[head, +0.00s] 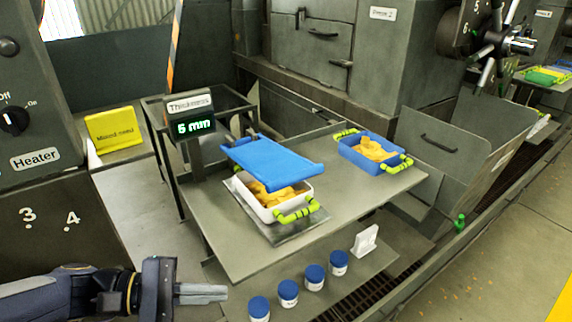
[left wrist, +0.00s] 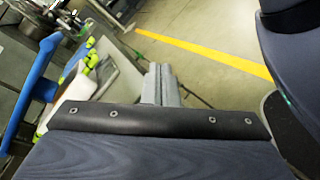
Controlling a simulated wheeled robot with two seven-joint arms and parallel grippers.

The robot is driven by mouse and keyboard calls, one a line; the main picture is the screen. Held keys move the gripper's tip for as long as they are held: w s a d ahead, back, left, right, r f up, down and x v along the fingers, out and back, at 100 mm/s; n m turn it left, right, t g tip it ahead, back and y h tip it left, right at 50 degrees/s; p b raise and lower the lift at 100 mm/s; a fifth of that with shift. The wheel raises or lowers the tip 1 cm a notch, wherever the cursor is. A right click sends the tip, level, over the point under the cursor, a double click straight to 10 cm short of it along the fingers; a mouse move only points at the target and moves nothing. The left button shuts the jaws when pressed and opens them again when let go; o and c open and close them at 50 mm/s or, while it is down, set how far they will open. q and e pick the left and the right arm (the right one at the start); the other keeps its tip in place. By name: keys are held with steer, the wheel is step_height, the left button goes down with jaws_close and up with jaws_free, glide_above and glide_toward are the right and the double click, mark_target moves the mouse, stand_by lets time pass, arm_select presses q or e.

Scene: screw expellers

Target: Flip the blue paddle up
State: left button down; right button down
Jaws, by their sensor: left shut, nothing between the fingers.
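The blue paddle (head: 272,161) is a flat blue panel, slightly tilted, over a white tray (head: 262,209) holding orange-yellow pieces. The paddle covers the back part of the tray. In the left wrist view the paddle (left wrist: 40,75) shows as a blue strip at the far left. My left gripper (head: 224,293) is at the lower left of the head view, in front of the table and well apart from the paddle. Its fingers are shut and empty; they also show in the left wrist view (left wrist: 162,72). My right gripper is not in view.
The grey table (head: 337,214) also holds a blue tray (head: 351,150) with yellow-green handles. A sign reading "5 mm" (head: 194,127) stands at its back left. Several blue-lidded jars (head: 289,292) stand on a lower shelf. A yellow "Mixed seed" panel (head: 114,130) is at left.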

mark_target(281, 204)
arm_select(q)
steer(key=w+a+r+n+t+h, duration=0.2)
steer(key=w+a+n+t, duration=0.4)
steer(key=w+n+t, duration=0.1)
steer(key=shift+w+a+r+p, duration=0.15)
steer(key=shift+w+r+p, duration=0.25)
steer(key=shift+w, duration=0.3)
steer(key=p+x, duration=0.1)
steer(key=x, duration=1.2)
steer(key=p+x, duration=0.1)
steer(key=x, duration=0.6)
steer(key=shift+s+r+p, duration=0.1)
steer(key=shift+r+p, duration=0.15)
steer(key=shift+p, duration=0.05)
